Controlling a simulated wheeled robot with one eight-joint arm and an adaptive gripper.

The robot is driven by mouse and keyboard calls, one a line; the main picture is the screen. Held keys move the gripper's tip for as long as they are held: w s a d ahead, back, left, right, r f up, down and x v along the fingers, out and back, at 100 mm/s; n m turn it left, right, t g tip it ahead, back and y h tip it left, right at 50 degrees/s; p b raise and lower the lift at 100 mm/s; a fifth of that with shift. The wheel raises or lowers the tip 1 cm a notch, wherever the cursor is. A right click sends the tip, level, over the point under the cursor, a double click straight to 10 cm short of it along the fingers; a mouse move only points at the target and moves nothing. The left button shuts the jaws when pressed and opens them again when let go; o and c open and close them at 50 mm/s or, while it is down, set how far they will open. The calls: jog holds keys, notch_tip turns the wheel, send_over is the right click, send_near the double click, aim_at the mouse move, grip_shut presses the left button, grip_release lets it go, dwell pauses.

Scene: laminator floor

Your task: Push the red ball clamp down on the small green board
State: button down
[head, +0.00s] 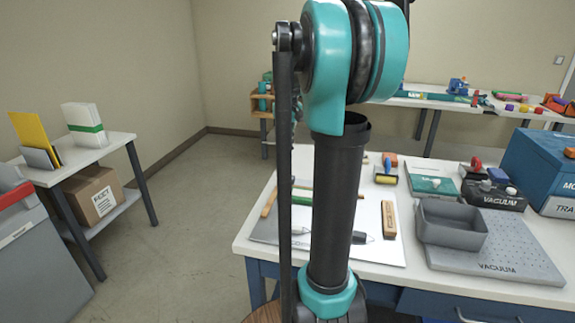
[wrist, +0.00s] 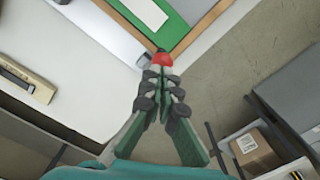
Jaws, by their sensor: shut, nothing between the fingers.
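The red ball (wrist: 162,59) of the clamp shows in the wrist view, right at the tips of my gripper (wrist: 161,71). The gripper's fingers are closed together with nothing held between them. They look very near the ball or on it; I cannot tell whether they touch. A green board (wrist: 186,8) with a wooden strip (wrist: 210,25) along its edge lies just beyond the ball. A white piece lies on the green. Whether the clamp is up or down cannot be made out. In the head view my arm hides the gripper and the ball.
The white worktable (head: 540,287) carries a wooden block (head: 388,220), a grey tray (head: 452,224) on a grey plate, another green board (head: 432,185) and a blue box (head: 540,170). A side table (head: 100,150) stands at left. Open floor lies between them.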

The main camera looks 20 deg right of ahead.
aim_at(286, 162)
jog(key=shift+f, duration=0.75)
jog(key=shift+s, duration=0.1)
jog(key=shift+s+a+f, duration=0.2)
jog(key=shift+s+f, duration=0.1)
jog(key=shift+f, duration=0.25)
jog(key=shift+s+a+f, duration=0.2)
jog(key=shift+s+f, duration=0.1)
jog(key=shift+f, duration=0.2)
jog(key=shift+s+a+f, duration=0.15)
jog(key=shift+s+f, duration=0.05)
jog(key=shift+f, duration=0.25)
jog(key=shift+s+a+f, duration=0.1)
jog(key=shift+s+f, duration=0.05)
jog(key=shift+f, duration=0.3)
jog(key=shift+w+d+f, duration=0.1)
notch_tip(286, 162, up, 8)
jog(key=shift+a, duration=0.2)
dwell(0.6)
dwell(0.3)
